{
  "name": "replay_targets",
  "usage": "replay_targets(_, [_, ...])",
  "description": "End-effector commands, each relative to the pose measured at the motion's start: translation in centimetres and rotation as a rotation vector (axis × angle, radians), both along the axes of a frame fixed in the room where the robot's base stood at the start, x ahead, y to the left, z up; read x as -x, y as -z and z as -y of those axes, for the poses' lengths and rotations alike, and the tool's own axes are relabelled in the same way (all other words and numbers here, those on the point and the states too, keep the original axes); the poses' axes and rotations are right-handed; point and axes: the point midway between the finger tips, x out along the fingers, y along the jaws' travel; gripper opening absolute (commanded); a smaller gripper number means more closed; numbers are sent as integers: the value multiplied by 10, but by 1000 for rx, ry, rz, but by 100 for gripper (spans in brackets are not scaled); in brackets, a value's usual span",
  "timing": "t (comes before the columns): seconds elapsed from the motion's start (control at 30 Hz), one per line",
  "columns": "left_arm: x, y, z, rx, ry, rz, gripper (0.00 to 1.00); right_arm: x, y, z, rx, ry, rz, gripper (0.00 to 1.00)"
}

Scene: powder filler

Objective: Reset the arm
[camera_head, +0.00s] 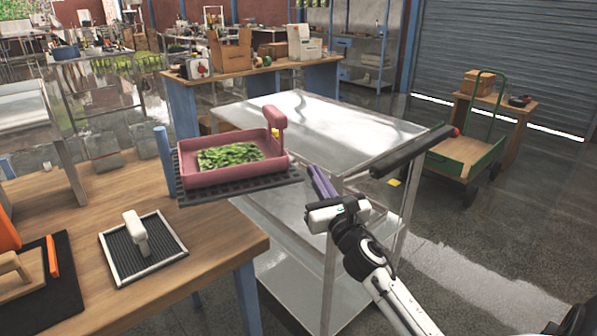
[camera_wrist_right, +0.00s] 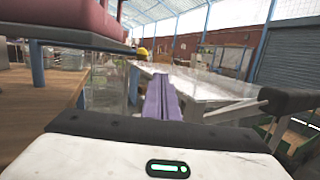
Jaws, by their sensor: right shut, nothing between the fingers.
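My right gripper (camera_head: 318,181) has purple fingers, which are shut with nothing between them. It is in front of the near edge of the metal cart, to the right of the pink tray. In the right wrist view the purple fingers (camera_wrist_right: 163,97) lie together and point toward the cart top. My right arm comes in from the lower right. My left gripper is not in view.
A pink tray (camera_head: 276,150) of green leaves rests on a dark ribbed mat at the wooden table's (camera_head: 75,208) edge. The metal cart (camera_head: 330,125) has a bare top and a black handle (camera_head: 412,152). A ribbed board (camera_head: 118,262) with a white handle lies on the table.

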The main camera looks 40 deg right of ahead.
Motion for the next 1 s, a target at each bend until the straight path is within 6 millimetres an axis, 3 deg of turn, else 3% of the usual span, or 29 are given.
replay_targets(0.27, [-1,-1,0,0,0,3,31,2,2,-1,-7,-1,-1,0])
replay_targets(0.37, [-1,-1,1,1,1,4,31,4,17,-8,-90,-27,-2,0])
replay_targets(0.47, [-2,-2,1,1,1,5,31,11,56,-28,-328,-82,-8,0])
replay_targets(0.67, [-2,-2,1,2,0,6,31,56,176,-101,-1156,-125,-29,0])
replay_targets(0.8, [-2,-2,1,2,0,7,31,107,252,-160,-1755,5,-30,0])
replay_targets(0.9, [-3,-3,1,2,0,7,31,152,295,-203,-2151,182,-7,0])
replay_targets(1.0, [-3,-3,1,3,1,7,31,194,326,-242,-2476,405,43,0])
